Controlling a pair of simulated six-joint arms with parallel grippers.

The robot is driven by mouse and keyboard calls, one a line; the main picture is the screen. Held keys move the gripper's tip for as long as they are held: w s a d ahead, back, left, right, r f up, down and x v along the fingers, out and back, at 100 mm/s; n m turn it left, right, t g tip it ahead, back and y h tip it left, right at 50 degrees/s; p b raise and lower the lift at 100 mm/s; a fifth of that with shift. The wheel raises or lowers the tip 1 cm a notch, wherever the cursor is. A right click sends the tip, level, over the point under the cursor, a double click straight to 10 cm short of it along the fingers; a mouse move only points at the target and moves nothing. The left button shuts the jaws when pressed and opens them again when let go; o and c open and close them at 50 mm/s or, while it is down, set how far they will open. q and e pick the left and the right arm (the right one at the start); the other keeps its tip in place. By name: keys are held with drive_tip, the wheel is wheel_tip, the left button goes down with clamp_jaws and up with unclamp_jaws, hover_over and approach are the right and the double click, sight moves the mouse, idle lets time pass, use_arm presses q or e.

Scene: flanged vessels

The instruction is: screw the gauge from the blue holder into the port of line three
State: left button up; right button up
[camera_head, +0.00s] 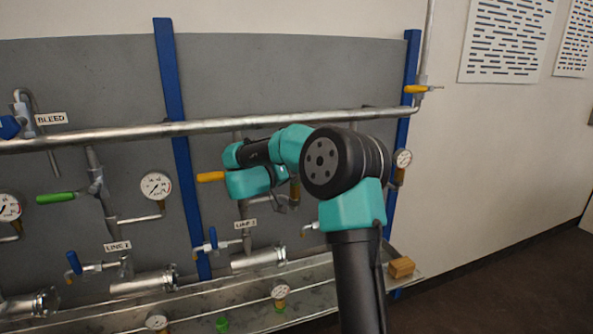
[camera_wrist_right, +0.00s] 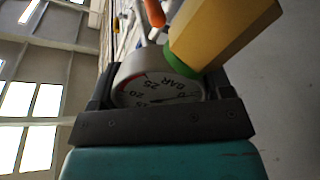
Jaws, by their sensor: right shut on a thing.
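In the right wrist view, a round gauge (camera_wrist_right: 150,92) with a grey rim and a white dial marked BAR sits between the jaws of my right gripper (camera_wrist_right: 165,105), which is shut on it. In the head view my right arm reaches across in front of the line three pipework, and its wrist hides most of the gripper and the gauge. The line three label (camera_head: 245,224) shows just below the wrist. A brass piece (camera_head: 294,192) shows beside the wrist; I cannot tell whether it is the gauge's stem. The port and the blue holder cannot be made out. My left gripper is not in view.
A yellow valve handle (camera_head: 210,177) is just left of my wrist. The long steel pipe (camera_head: 130,131) crosses above. The tray (camera_head: 190,310) below has gauges (camera_head: 280,291) and a wooden block (camera_head: 401,267). In the wrist view a yellow piece (camera_wrist_right: 225,35) with a green end is close beside the gauge.

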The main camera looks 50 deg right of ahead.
drive_tip(key=shift+m+g, duration=0.4)
drive_tip(key=shift+g, duration=0.2)
drive_tip(key=o, duration=1.1)
drive_tip(key=shift+a, duration=0.1)
